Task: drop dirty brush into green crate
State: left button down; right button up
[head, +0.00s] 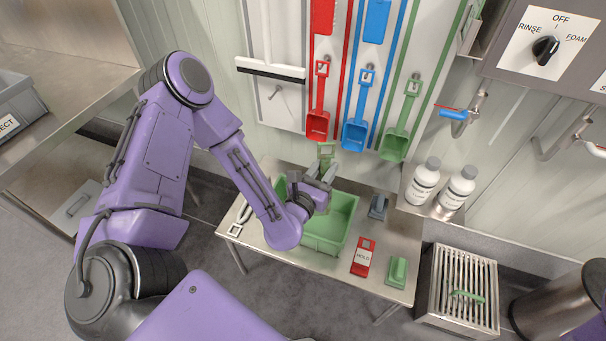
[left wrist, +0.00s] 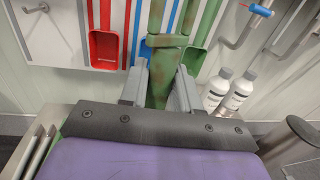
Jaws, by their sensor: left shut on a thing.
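My left gripper (head: 325,175) is shut on a green brush (head: 326,152), which shows above the fingers in the head view. In the left wrist view the brush (left wrist: 162,90) stands between the two grey fingers and has brown dirt stains. The green crate (head: 347,207) sits on the steel table below and around my gripper in the head view. My gripper and forearm cover its back left part, and its visible floor looks empty. My right gripper is not in view.
The steel table (head: 400,236) also carries a grey-blue item (head: 378,207), a red HOLD block (head: 362,257) and a green brush-like item (head: 397,272). Two white bottles (head: 424,180) stand on a shelf at right. Red, blue and green scoops (head: 396,143) hang behind. A slatted stand (head: 462,290) is at right.

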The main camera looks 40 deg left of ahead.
pick_arm(q)
jog(key=w+a+f+n+y+b, duration=0.1)
jog(key=w+a+f+y+b, duration=0.1)
jog(key=a+f+b, duration=0.5)
notch_tip(320, 180, down, 5)
jog(key=shift+a+f+n+g+y+b, duration=0.1)
jog(key=shift+a+n+g+y+b, duration=0.15)
jog(key=shift+b, duration=0.6)
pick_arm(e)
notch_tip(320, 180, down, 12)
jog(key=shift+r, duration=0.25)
pick_arm(q)
jog(key=c, duration=0.7)
grip_release()
jog(key=shift+c, duration=0.2)
jog(key=shift+s+d, duration=0.1)
jog(key=shift+s, duration=0.05)
jog(key=b+v, duration=0.2)
jog(key=v, duration=0.8)
jog(key=shift+s, duration=0.2)
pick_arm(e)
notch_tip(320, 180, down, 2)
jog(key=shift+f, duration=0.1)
